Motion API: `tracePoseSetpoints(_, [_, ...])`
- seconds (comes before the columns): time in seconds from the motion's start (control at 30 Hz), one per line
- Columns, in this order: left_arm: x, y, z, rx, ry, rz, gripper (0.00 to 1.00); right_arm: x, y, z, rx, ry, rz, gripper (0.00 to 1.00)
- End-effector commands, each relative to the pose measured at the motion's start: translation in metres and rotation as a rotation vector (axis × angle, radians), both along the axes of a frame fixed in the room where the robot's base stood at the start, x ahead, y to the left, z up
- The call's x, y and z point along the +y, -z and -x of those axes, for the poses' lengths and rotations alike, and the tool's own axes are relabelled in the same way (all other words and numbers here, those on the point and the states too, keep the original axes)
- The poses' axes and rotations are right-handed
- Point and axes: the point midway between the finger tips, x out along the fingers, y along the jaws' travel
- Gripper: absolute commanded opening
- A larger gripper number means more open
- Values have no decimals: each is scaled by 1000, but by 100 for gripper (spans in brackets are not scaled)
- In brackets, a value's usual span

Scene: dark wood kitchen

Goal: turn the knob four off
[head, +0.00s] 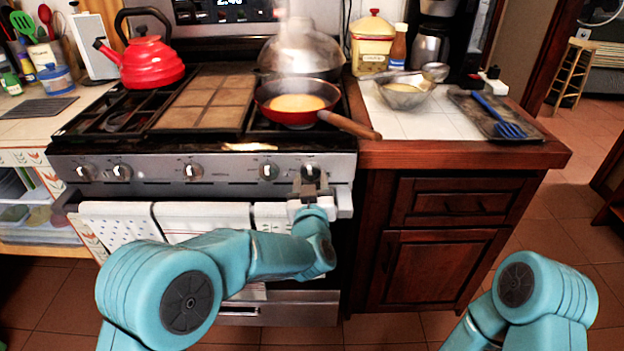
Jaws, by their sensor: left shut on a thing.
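The stove's front panel (230,172) carries a row of silver knobs. My left gripper (311,184) is at the rightmost knob (311,171), reaching it from below and in front, and is shut on it. The gripper and its fingers partly hide that knob, so its angle is hard to read. The knob just to its left (268,171) stands free, as does the middle knob (193,171). Two more knobs sit at the panel's left. My right gripper is out of view; only part of its arm shows at lower right.
A red pan (272,108) sits on the right burner, its wooden handle (348,125) reaching over the counter. A red kettle (150,62) stands at back left. Towels (205,217) hang from the oven handle below the knobs. Dark wood drawers (455,205) stand to the right.

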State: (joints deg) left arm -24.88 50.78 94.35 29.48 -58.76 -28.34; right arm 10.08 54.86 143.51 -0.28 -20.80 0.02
Motion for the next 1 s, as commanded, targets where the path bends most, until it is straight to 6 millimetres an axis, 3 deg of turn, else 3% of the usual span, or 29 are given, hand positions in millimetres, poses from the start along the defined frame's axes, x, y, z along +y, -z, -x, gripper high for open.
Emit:
tracePoseSetpoints(0.3, [1,0,0,1,0,-128,19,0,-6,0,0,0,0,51])
tracePoseSetpoints(0.87, [1,1,0,1,0,-158,19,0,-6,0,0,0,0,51])
tracePoseSetpoints(0.9, [1,1,0,1,0,-158,56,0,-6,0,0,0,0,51])
tracePoseSetpoints(0.97, [1,1,0,1,0,-157,73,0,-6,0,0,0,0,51])
tracePoseSetpoints(1.0, [1,1,0,1,0,-157,73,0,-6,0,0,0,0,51])
